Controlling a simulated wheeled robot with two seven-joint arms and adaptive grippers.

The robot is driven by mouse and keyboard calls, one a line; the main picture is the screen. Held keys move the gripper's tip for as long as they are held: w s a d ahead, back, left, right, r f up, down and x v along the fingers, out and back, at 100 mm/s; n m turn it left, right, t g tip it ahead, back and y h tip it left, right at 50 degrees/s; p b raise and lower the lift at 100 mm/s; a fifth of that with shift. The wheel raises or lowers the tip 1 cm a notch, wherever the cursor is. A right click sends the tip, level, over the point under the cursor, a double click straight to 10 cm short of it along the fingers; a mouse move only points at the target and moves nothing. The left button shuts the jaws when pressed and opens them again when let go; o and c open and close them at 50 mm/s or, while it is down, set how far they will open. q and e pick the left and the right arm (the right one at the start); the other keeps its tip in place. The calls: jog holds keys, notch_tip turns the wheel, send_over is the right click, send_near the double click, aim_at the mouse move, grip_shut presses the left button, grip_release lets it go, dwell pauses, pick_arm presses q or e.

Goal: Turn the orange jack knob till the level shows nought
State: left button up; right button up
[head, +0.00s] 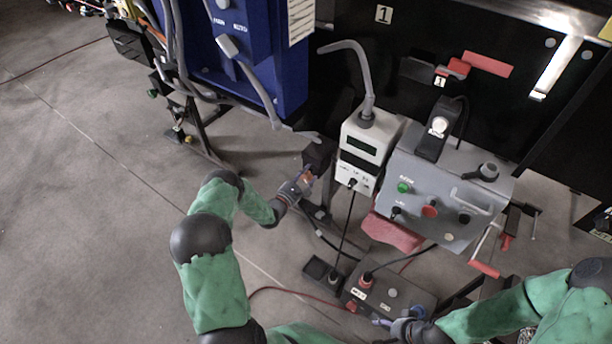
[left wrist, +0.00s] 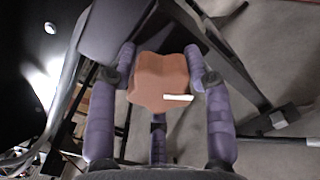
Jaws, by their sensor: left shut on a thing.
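The orange jack knob (left wrist: 160,80) fills the middle of the left wrist view, with a lobed edge and a short white mark on its face. My left gripper (left wrist: 163,88) has its purple fingers on both sides of the knob and is shut on it. In the head view the left gripper (head: 302,182) is at the dark stand beside the white meter box, and it mostly hides the knob. A white box with two dark displays (head: 362,150) stands right of it; I cannot read its digits. My right gripper (head: 385,323) is low in the head view by a dark floor box; its fingers are unclear.
A grey control box (head: 440,205) with a green button and red and black knobs stands right of the white box. A blue cabinet (head: 255,60) is at the back. A dark box (head: 390,295) and cables lie in front. Grey floor (head: 100,210) is open at left.

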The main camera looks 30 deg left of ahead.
pick_arm(q)
jog(key=o, duration=1.1)
jog(key=shift+s+d+f, duration=0.1)
jog(key=shift+d+f, duration=0.1)
jog(key=shift+f, duration=0.15)
jog(key=shift+o, duration=0.2)
jog(key=shift+a+r, duration=0.1)
jog(key=shift+r, duration=0.1)
jog(key=s+a, duration=0.1)
jog(key=s, duration=1)
jog(key=shift+s, duration=0.4)
jog(key=shift+d, duration=0.1)
